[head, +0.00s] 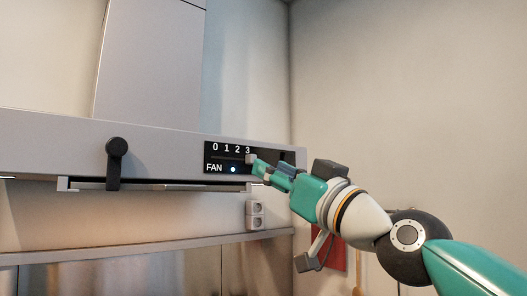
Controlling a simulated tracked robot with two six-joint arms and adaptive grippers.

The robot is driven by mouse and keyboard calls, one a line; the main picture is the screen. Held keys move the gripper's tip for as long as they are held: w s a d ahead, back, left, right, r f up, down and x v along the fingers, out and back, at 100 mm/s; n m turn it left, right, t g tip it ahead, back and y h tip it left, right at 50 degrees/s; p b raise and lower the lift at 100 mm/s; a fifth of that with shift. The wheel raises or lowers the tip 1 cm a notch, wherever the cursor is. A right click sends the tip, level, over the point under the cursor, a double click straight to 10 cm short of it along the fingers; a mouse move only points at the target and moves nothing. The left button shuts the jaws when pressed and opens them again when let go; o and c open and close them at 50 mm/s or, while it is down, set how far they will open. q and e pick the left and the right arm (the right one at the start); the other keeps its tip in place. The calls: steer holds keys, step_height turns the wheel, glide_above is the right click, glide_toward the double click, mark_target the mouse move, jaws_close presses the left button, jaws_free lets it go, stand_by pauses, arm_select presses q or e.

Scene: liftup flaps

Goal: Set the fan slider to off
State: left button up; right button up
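The fan panel (220,158) is a black plate on the front of a grey range hood, marked 0 1 2 3 and FAN, with a small lit blue-white light. A light grey slider knob (250,158) sits at the right end of its slot, under the 3. My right gripper (258,168) reaches in from the right, with its teal fingertip right at the knob. I cannot tell whether it touches the knob. Its fingers overlap in this view, so their opening is unclear. The panel's right part is partly hidden behind the gripper. My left gripper is not in view.
The hood front (50,148) runs across the left. A black handle (116,163) hangs from it, left of the panel. Wall sockets (255,214) are below the panel. A red hanging item (334,256) is partly hidden behind my arm. The wall on the right is bare.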

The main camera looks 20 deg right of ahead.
mark_target(251, 160)
steer(key=p+x, duration=0.2)
steer(key=x, duration=0.3)
steer(key=shift+w+r, duration=0.15)
steer(key=shift+w, duration=0.05)
steer(key=shift+a, duration=0.1)
jaws_close()
